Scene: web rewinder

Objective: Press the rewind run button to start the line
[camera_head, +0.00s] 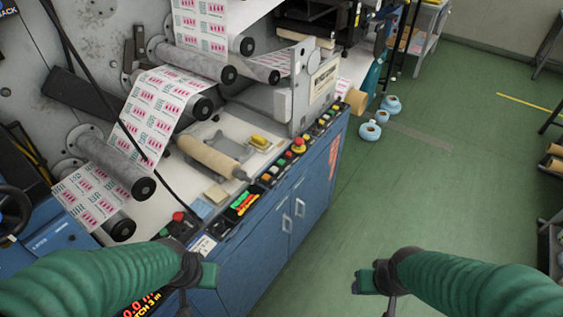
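A control strip (222,226) runs along the front top edge of the blue machine cabinet. It carries several small coloured buttons, a red mushroom button on a yellow base (299,145), a red button (178,216) at the near end and a lit green and red display (243,203). Labels are too small to read, so I cannot tell which is the rewind run button. My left gripper (208,275) is in front of the cabinet near the strip's near end, apart from the buttons. My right gripper (368,281) is over the green floor, away from the machine. Finger gaps are not clear.
Printed web (155,105) runs over several rollers on the machine. A tan roll (212,157) and a yellow object (259,141) lie on the machine top. A black cable hangs across the left side. Light-blue items (370,130) stand on the floor.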

